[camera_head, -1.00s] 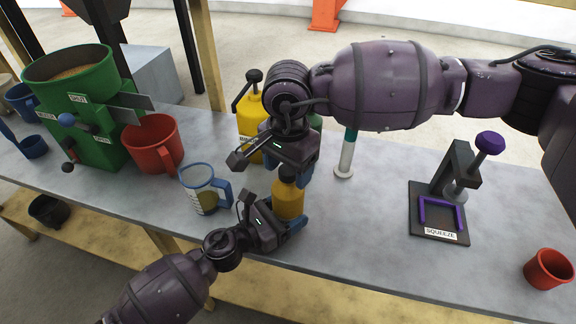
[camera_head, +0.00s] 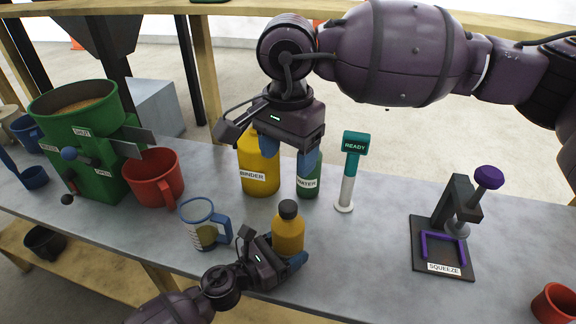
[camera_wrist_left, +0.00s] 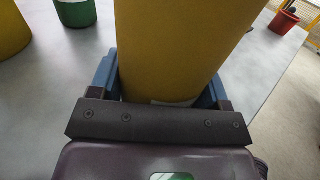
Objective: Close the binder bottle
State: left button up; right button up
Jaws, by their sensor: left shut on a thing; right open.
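A small yellow bottle (camera_head: 288,236) stands upright on the table with a dark cap (camera_head: 288,209) on its top. Whether the cap is tight cannot be told. My left gripper (camera_head: 285,262) is shut around its body; in the left wrist view the yellow bottle (camera_wrist_left: 180,45) fills the space between the blue fingers. My right gripper (camera_head: 288,150) is open and empty, above and behind the cap, clear of it. A larger yellow container labelled BINDER (camera_head: 258,172) stands behind, its top hidden by my right arm.
A green WATER container (camera_head: 308,186) stands behind the bottle. A measuring cup (camera_head: 203,228) is close on the left, beyond it a red mug (camera_head: 153,177) and a green hopper (camera_head: 85,130). A READY post (camera_head: 347,180) and a SQUEEZE press (camera_head: 455,225) stand right. Table between bottle and press is clear.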

jog(key=shift+r, duration=0.1)
pick_arm(q)
jog(key=o, duration=1.8)
jog(key=b+v, duration=0.1)
jog(key=v, duration=0.8)
jog(key=shift+s+a, duration=0.15)
jog(key=shift+a, duration=0.05)
jog(key=shift+s+a, duration=0.4)
jog(key=shift+a, duration=0.1)
pick_arm(e)
jog(key=shift+w+f, duration=0.15)
jog(key=shift+f, duration=1)
